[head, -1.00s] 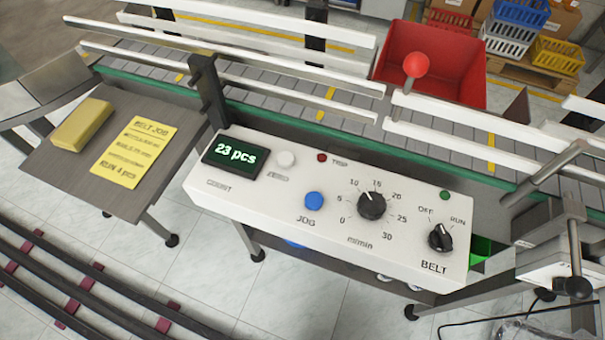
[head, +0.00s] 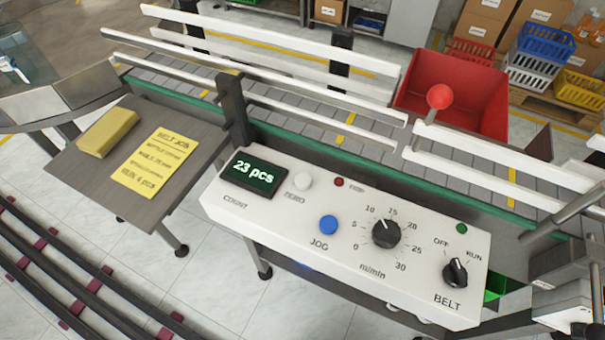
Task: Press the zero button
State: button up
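The zero button (head: 302,181) is a small white round button on the white control panel (head: 330,262), just right of the count display (head: 254,173). The display reads "23 pcs" in bright letters on dark green. The label "ZERO" sits below the button. Nothing touches the button, and it is fully visible. My gripper is not in view.
The panel also holds a blue JOG button (head: 328,224), a black speed knob (head: 386,233), a BELT switch (head: 455,272), a red lamp (head: 338,182) and a green lamp (head: 461,228). White guide rails (head: 250,71) run behind. A red bin (head: 470,85) stands beyond.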

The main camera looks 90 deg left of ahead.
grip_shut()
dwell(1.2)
